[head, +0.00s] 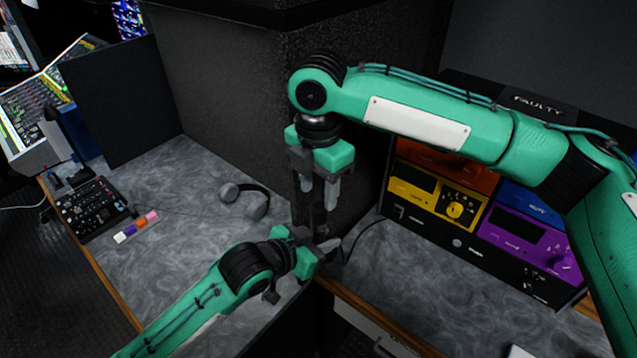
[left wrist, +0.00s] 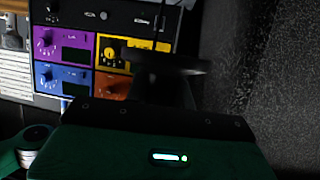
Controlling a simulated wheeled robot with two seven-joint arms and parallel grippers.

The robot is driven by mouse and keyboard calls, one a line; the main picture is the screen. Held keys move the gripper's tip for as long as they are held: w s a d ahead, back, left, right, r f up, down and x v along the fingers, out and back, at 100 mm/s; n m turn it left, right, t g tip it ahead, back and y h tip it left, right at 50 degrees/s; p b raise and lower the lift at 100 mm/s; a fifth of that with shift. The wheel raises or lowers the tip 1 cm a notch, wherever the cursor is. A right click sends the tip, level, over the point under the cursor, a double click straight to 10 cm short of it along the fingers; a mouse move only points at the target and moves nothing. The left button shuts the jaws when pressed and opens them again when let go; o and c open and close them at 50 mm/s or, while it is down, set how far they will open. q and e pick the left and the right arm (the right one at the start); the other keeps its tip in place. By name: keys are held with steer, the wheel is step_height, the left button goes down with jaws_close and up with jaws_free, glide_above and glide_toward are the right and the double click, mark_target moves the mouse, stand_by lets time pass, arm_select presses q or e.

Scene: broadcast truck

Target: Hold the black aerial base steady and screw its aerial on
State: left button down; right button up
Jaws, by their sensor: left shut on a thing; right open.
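My left gripper (head: 326,246) is shut on the black aerial base (head: 319,232), low in the middle of the head view near the corner of the dark wall. In the left wrist view the base shows as a dark disc (left wrist: 165,62) in front of the gripper. A thin dark upright piece, which looks like the aerial (head: 319,205), stands above the base. My right gripper (head: 320,202) points down from above, open, with its two grey fingers either side of that piece. Whether the aerial is seated in the base is too dark to tell.
A rack (head: 480,225) with yellow, purple, blue and orange units stands at the right. Headphones (head: 246,199), a black mixer (head: 92,208) and a strip of coloured blocks (head: 137,227) lie on the grey desk (head: 190,195). A dark wall corner (head: 270,110) stands behind my grippers.

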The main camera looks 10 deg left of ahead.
mark_target(318, 216)
steer(key=shift+r+n, duration=0.3)
steer(key=shift+n, duration=0.5)
steer(key=shift+f, duration=0.1)
steer(key=shift+f, duration=3.95)
steer(key=shift+c, duration=0.2)
steer(key=c, duration=0.9)
steer(key=m, duration=0.6)
steer(key=shift+m, duration=0.3)
steer(key=shift+c, duration=0.2)
steer(key=o, duration=1.1)
